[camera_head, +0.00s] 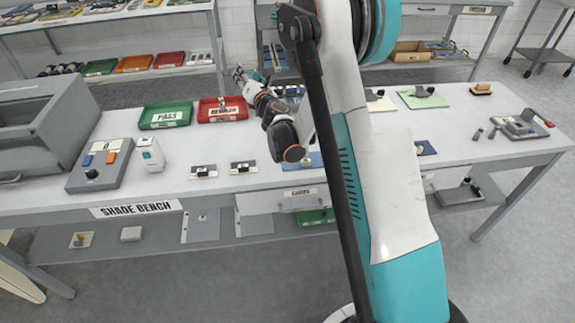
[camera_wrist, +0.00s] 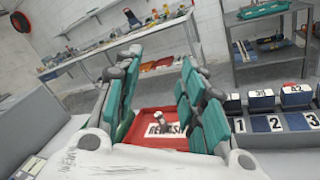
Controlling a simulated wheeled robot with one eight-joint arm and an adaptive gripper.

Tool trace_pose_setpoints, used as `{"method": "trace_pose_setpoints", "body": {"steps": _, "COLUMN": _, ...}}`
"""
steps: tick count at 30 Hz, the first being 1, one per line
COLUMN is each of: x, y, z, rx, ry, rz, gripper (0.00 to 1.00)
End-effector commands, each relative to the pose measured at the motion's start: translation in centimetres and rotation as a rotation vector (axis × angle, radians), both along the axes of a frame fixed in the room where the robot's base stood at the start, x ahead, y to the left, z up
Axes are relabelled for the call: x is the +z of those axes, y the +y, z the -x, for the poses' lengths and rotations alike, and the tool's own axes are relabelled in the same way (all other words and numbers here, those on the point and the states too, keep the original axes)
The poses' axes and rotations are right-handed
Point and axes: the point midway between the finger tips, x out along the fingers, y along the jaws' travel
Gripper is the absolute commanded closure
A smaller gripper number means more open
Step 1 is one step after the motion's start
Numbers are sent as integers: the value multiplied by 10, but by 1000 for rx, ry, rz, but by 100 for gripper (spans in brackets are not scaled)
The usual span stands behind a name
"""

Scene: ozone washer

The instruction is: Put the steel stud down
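A small grey piece, which looks like the steel stud (camera_wrist: 165,130), shows in the wrist view between my fingers, in front of the white REWASH label. It appears to be in the red tray (camera_wrist: 140,117), apart from the fingers, though its contact with the tray floor is hard to tell. In the head view the red tray (camera_head: 240,114) stands on the bench with a small grey piece in it. My gripper (camera_wrist: 160,105) has teal fingers spread wide apart with nothing clasped.
A green PASS tray (camera_head: 166,115) stands left of the red tray. A grey control box (camera_head: 100,166) and a white device (camera_head: 151,155) are at the bench's left. Numbered blocks (camera_wrist: 262,100) stand right of the tray in the wrist view. Free bench top lies in front of the trays.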

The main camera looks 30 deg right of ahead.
Motion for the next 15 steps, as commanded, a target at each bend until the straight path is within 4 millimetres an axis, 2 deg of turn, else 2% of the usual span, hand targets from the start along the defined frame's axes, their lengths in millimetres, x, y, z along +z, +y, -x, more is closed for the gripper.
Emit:
{"method": "trace_pose_setpoints", "body": {"steps": 1, "x": 21, "y": -3, "z": 8, "rx": -27, "ry": 4, "rz": -84, "gripper": 63}}
{"method": "trace_pose_setpoints", "body": {"steps": 6, "x": 71, "y": -15, "z": 37, "rx": -125, "ry": 23, "rz": -386, "gripper": 63}}
{"method": "trace_pose_setpoints", "body": {"steps": 11, "x": 104, "y": -23, "z": 75, "rx": -219, "ry": 45, "rz": -667, "gripper": 63}}
{"method": "trace_pose_setpoints", "body": {"steps": 15, "x": 121, "y": -25, "z": 116, "rx": -305, "ry": 68, "rz": -912, "gripper": 63}}
